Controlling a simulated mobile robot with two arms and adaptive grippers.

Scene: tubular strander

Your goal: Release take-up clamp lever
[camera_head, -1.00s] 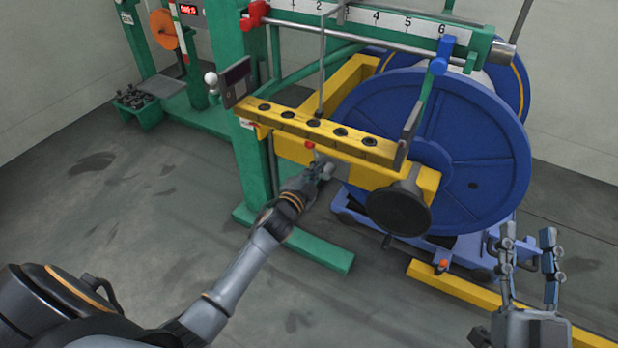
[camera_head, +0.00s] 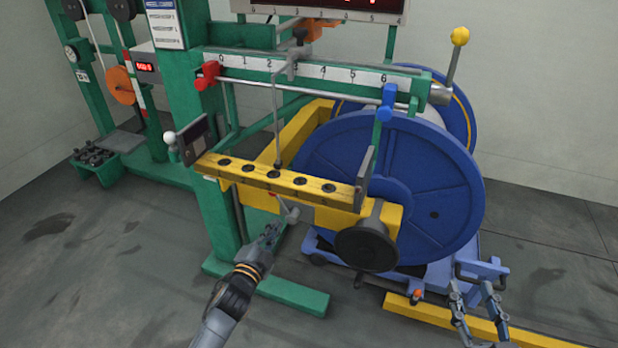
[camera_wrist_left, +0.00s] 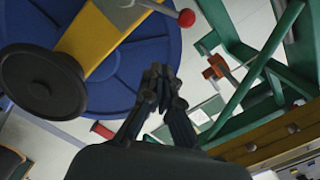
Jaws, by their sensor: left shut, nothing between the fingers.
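In the left wrist view a grey lever with a red ball knob (camera_wrist_left: 186,17) sticks out from the yellow take-up arm (camera_wrist_left: 95,25). I take it to be the clamp lever. In the head view a small grey lever end (camera_head: 291,214) shows below the yellow beam (camera_head: 262,181); its knob is hard to make out there. My left gripper (camera_head: 279,229) is shut and empty just below that lever end. In the left wrist view its fingertips (camera_wrist_left: 158,74) meet, with a gap to the knob. My right gripper (camera_head: 473,288) is open and empty at the lower right.
The big blue reel (camera_head: 430,185) stands behind the black handwheel (camera_head: 366,246). A green post and foot (camera_head: 275,290) stand beside my left arm. A yellow floor rail (camera_head: 420,312) lies near my right gripper. The floor at lower left is clear.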

